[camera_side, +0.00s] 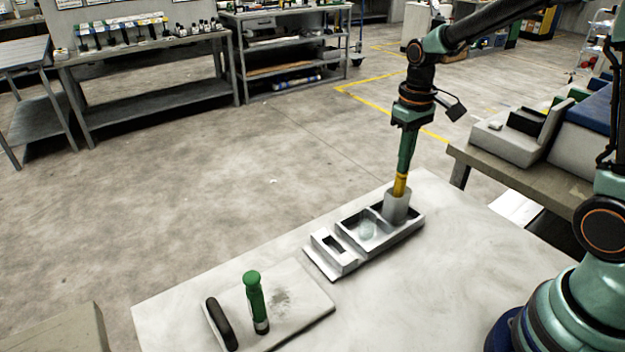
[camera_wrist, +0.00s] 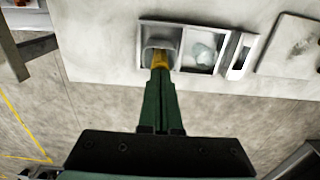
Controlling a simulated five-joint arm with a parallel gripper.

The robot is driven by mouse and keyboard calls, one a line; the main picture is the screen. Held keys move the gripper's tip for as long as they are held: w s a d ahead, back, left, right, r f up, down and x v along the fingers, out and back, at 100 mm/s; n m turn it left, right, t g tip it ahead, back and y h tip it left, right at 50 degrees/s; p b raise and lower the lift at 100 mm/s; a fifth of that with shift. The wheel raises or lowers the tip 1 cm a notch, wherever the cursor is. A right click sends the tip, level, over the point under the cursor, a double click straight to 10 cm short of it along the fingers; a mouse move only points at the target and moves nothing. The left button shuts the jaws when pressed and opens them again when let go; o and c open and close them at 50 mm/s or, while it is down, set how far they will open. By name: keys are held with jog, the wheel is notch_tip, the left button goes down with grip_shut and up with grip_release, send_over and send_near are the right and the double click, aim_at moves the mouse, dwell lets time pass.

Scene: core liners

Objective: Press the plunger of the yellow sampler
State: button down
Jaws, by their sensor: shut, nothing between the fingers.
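The yellow sampler (camera_side: 400,186) stands upright in a light grey square holder (camera_side: 395,208) at the far right end of the grey tray. Only its upper part shows above the holder's rim. My gripper (camera_side: 403,171) points down directly over it, fingers together, with the tips at the sampler's top. I cannot tell whether they touch it. In the wrist view the yellow sampler (camera_wrist: 159,59) shows just beyond the tips of my gripper (camera_wrist: 158,72). The fingers hide part of its top, and the plunger cannot be made out.
The grey tray (camera_side: 345,221) has a compartment with a pale translucent piece (camera_side: 367,229) and a slotted block (camera_side: 334,250) at its near end. A green sampler (camera_side: 255,300) stands on a board (camera_side: 300,303) beside a black bar (camera_side: 221,325). The table's right side is clear.

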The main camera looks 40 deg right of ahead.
jog(key=shift+s+f, duration=0.1)
jog(key=shift+f, duration=0.05)
jog(key=shift+r, duration=3.55)
jog(key=shift+r, duration=0.1)
jog(key=s+a+r+t, duration=0.3)
jog(key=s+a+t, duration=0.2)
jog(key=s, duration=0.5)
jog(key=shift+a+r+t, duration=0.3)
jog(key=shift+a, duration=0.05)
